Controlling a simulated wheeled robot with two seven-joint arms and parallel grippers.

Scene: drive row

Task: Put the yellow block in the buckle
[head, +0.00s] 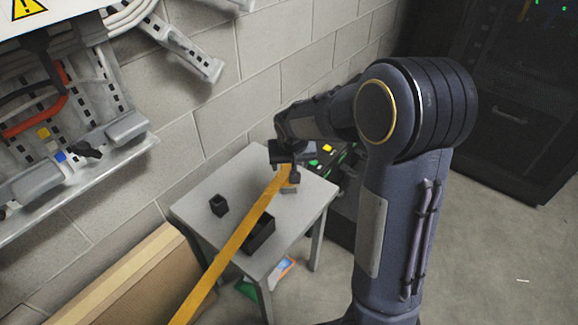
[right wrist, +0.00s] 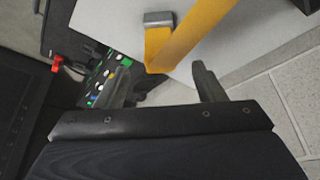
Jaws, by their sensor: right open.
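A long flat yellow strap (head: 237,240) crosses the head view from the lower left to the grey table. A small grey metal piece (head: 289,189) sits at its end on the tabletop; it also shows in the right wrist view (right wrist: 158,18). My right gripper (head: 285,167) is open above the strap's end. In the right wrist view the strap (right wrist: 185,45) bends just beyond the open jaws (right wrist: 160,84). A small yellow piece (head: 43,132) is on the left wall rack. I cannot tell which thing is the buckle. My left gripper is out of view.
The grey table (head: 195,205) holds a small black open box (head: 218,205) and a larger black tray (head: 260,234). A panel with coloured pieces (head: 327,150) stands behind the table. A brick wall bounds the back; a cardboard box (head: 120,280) stands lower left.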

